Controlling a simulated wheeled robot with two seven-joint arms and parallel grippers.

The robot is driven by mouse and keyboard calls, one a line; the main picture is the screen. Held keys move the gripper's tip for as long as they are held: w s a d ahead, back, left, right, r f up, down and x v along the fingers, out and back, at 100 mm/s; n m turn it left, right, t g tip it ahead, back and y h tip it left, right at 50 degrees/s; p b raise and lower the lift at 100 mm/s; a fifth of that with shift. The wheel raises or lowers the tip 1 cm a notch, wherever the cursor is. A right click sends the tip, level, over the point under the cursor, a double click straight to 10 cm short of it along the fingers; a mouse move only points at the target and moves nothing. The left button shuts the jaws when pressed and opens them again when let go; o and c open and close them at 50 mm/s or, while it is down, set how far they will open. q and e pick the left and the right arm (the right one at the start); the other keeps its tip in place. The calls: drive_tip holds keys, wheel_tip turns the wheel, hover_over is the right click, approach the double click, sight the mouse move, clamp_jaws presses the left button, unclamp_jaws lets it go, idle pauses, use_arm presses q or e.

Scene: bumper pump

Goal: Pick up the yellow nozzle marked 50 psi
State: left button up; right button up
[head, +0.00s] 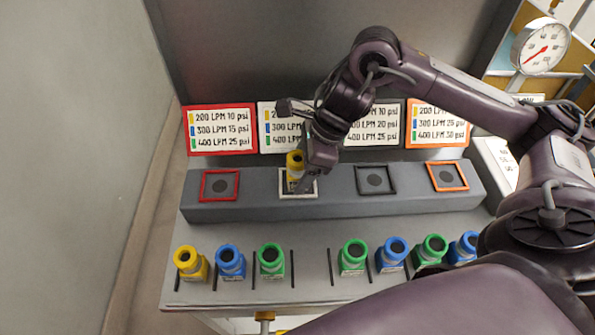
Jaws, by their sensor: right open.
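A yellow nozzle (294,162) stands on the white-framed square of the grey raised ledge, under my right gripper. My right gripper (297,148) is open. One finger runs down along the nozzle's right side and the other shows at its upper left; I cannot tell whether either touches it. A second yellow nozzle (190,262) stands upright at the left end of the front row. The markings on both nozzles are too small to read, so I cannot tell which says 50 psi. My left gripper is out of view.
Several blue and green nozzles, such as a blue one (230,260) and a green one (270,259), stand in the front row between thin dark dividers. Red (220,185), black (376,180) and orange (447,177) framed squares are empty. Label boards (220,130) and a gauge (541,47) stand behind.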

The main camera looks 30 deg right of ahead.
drive_tip(key=shift+x, duration=1)
drive_tip(key=shift+w, duration=0.1)
drive_tip(key=c, duration=1.2)
drive_tip(key=shift+r, duration=0.2)
